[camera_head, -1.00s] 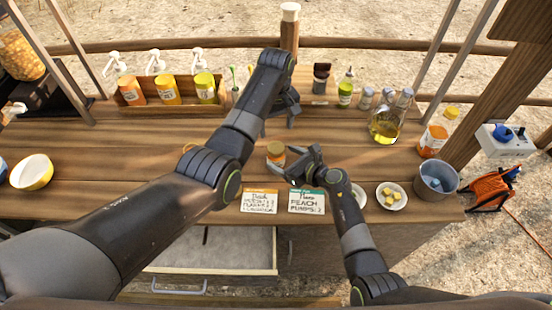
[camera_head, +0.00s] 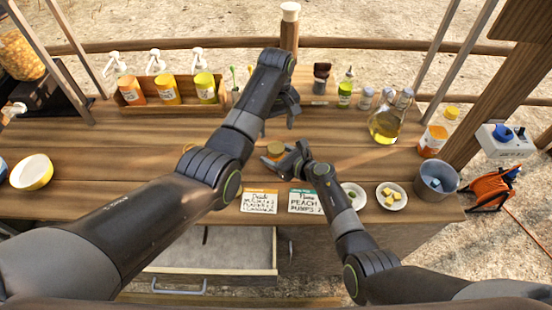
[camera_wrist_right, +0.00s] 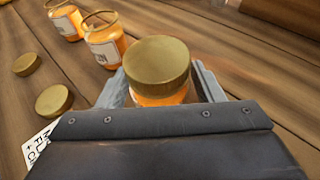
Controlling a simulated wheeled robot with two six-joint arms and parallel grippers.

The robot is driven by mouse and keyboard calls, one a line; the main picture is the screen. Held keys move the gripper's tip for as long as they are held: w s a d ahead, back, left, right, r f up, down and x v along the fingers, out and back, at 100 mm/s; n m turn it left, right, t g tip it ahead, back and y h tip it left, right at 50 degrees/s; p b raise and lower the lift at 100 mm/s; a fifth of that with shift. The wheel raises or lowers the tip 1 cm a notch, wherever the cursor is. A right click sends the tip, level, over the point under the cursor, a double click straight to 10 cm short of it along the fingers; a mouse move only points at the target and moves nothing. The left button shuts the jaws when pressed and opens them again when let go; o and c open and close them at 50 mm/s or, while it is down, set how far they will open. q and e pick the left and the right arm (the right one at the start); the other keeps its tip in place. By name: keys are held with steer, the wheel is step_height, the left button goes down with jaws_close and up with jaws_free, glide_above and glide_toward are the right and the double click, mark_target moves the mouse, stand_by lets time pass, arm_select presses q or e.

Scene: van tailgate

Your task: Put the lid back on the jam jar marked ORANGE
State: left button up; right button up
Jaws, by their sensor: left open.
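A jar of orange jam with a gold lid (camera_wrist_right: 157,64) on top stands between the fingers of my right gripper (camera_wrist_right: 160,88). Its label is hidden. The lidded jar (camera_head: 274,149) also shows in the head view beside my right gripper (camera_head: 284,160). I cannot tell whether the fingers press on it. Two open jam jars, one nearer (camera_wrist_right: 105,45) and one farther (camera_wrist_right: 66,22), stand behind it with labels too small to read. Two loose gold lids (camera_wrist_right: 54,100) (camera_wrist_right: 27,64) lie on the wood. My left gripper (camera_head: 285,112) is open and empty above the counter.
Two written cards (camera_head: 259,201) (camera_head: 306,201) lie at the counter's front. Small plates (camera_head: 403,203), a grey bucket (camera_head: 452,186) and an oil bottle (camera_head: 384,128) stand to the right. A box of pump bottles (camera_head: 150,115) is at back left. An open drawer (camera_head: 215,262) juts out below.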

mark_target(276, 147)
jaws_close()
arm_select(q)
steer(key=n, duration=0.4)
stand_by(0.5)
steer(key=shift+f, duration=4)
